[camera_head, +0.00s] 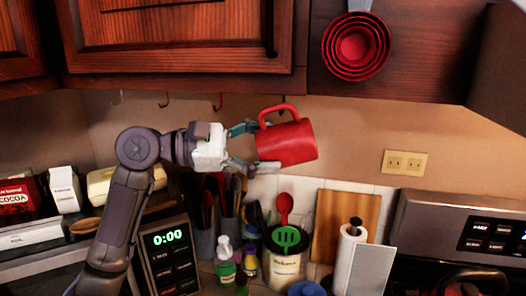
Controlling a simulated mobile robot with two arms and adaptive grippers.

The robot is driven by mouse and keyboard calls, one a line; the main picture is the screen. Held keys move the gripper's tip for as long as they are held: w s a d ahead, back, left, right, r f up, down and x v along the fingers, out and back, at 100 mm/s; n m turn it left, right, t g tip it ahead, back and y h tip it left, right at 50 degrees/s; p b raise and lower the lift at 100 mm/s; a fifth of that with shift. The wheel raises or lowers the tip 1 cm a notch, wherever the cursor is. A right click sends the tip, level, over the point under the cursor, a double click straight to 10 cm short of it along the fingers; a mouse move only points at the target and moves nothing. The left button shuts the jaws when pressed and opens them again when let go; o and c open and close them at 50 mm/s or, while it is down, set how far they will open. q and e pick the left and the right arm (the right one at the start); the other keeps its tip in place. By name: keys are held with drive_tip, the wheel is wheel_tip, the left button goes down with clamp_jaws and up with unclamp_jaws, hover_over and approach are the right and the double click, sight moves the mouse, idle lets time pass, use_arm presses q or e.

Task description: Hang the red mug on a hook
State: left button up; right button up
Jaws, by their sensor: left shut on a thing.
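The red mug (290,145) is held up in the air below the wall cabinet, tilted on its side with its handle (279,107) on top. My left gripper (260,146) is shut on the mug from the left, one finger near its upper side and one near its lower side. Dark hooks hang under the cabinet's lower edge: one at the left (164,100) and one in the middle (218,102). The mug handle is right of the middle hook and apart from it. A further hook may be partly hidden behind the handle. My right gripper is not in view.
Red measuring cups (354,48) hang on the cabinet side at the upper right. Below the mug stand a utensil crock (286,270), bottles (225,268), a cutting board (345,228) and a paper towel roll (350,258). A microwave (170,255) is at the lower left.

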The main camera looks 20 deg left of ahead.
use_arm(q)
drive_tip(key=shift+w, duration=2)
drive_tip(key=shift+w+f+p, duration=0.5)
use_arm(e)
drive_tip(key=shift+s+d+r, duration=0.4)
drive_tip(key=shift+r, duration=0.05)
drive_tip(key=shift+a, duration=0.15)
use_arm(q)
drive_tip(key=o, duration=1.4)
drive_tip(key=shift+c, duration=0.2)
drive_tip(key=shift+f, duration=0.1)
